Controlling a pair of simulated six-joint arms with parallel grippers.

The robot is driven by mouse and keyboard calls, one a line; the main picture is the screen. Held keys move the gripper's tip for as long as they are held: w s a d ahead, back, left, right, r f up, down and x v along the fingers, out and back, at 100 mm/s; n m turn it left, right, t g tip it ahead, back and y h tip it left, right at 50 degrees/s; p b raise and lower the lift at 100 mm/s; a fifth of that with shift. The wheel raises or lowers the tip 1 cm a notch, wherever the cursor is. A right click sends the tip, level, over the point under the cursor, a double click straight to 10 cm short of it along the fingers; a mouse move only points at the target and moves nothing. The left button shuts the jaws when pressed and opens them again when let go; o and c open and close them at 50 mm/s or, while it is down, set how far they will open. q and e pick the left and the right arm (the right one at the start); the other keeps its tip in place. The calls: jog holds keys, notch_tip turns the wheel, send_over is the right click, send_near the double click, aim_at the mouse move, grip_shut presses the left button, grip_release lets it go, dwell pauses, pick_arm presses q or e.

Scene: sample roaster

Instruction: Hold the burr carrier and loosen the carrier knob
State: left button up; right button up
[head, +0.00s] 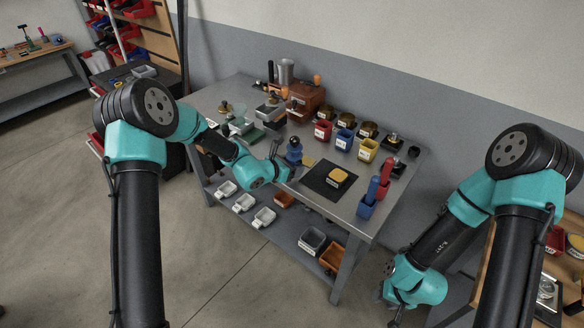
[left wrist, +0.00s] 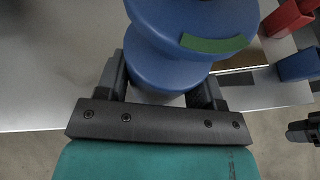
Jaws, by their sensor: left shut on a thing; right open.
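A blue, waisted piece (head: 294,156) with a dark rounded top stands near the front edge of the grey table (head: 322,222); it looks like the burr carrier. My left gripper (head: 283,168) is shut on it from the front left. In the left wrist view the blue body (left wrist: 205,25) fills the top middle, with a green band on it and my finger on either side. I cannot make out the carrier knob separately from the dark top. My right gripper (head: 395,308) is open and low, off the table's right side, apart from the carrier.
Red (head: 323,130), blue (head: 344,139) and yellow (head: 367,150) cups stand behind. An orange-brown machine (head: 306,98) is at the back.

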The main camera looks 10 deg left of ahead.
pick_arm(q)
jog(key=shift+w+a+f, duration=0.25)
jog(key=shift+w+f, duration=0.25)
jog(key=shift+w, duration=1.25)
jog(key=shift+w+a+f, duration=0.3)
jog(key=shift+w+f, duration=0.15)
jog(key=shift+w, duration=1.3)
jog(key=shift+w+a+f, duration=0.25)
jog(key=shift+w+f, duration=0.25)
jog(key=shift+w, duration=1.25)
jog(key=shift+f, duration=0.25)
pick_arm(e)
jog(key=shift+o, duration=0.2)
